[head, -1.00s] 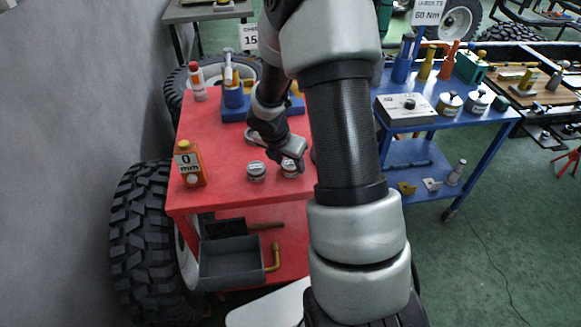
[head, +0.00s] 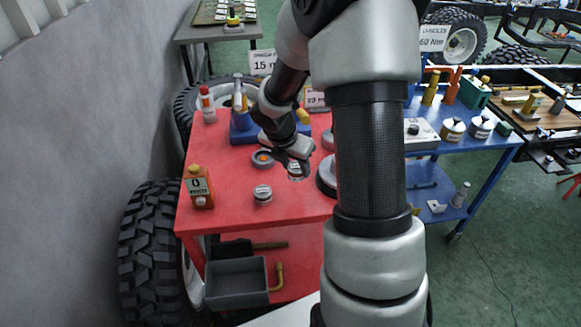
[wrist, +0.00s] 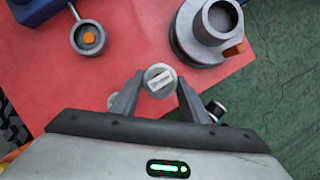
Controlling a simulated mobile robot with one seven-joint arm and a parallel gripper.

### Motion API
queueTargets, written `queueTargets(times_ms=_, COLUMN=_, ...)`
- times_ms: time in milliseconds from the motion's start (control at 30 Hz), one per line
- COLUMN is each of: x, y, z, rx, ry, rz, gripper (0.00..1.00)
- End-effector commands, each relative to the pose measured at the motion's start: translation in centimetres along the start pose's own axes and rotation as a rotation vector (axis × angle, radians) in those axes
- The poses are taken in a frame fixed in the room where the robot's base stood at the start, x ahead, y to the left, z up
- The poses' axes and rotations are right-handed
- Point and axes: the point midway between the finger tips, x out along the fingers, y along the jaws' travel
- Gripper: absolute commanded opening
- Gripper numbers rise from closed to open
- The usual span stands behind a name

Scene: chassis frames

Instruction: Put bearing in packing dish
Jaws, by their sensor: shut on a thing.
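My gripper (head: 295,165) is shut on a small round silver piece with a pale label on top, which I take for the bearing (wrist: 159,79). In the wrist view it sits between both fingertips, and the head view shows it hanging below the gripper, apparently above the red table top. A similar labelled round piece (head: 262,195) stands on the table to the left and nearer. A small round grey dish with orange in its middle, apparently the packing dish (wrist: 88,39), lies beyond the gripper to the left. It also shows in the head view (head: 263,158).
A larger grey round fixture (wrist: 203,28) stands right of the dish, partly hidden by my arm in the head view. A blue holder (head: 243,127) is behind. The front-left table top is clear.

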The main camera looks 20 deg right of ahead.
Motion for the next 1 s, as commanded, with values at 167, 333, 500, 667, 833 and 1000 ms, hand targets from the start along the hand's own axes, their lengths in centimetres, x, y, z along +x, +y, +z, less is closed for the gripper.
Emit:
queueTargets(times_ms=167, x=-1.5, y=0.0, z=0.7, rx=0.002, ry=-0.001, rz=0.0, gripper=0.05)
queueTargets(times_ms=333, x=-2.1, y=0.2, z=0.5, rx=0.09, ry=-0.001, rz=-0.037, gripper=0.05)
queueTargets(times_ms=500, x=-3.7, y=0.3, z=-0.2, rx=0.43, ry=0.0, rz=-0.18, gripper=0.05)
queueTargets(times_ms=667, x=-6.3, y=0.6, z=-2.2, rx=0.937, ry=0.001, rz=-0.392, gripper=0.05)
queueTargets(times_ms=833, x=-9.8, y=1.5, z=-5.2, rx=1.449, ry=0.001, rz=-0.606, gripper=0.05)
queueTargets(times_ms=1000, x=-12.8, y=2.7, z=-7.9, rx=1.811, ry=0.002, rz=-0.754, gripper=0.05)
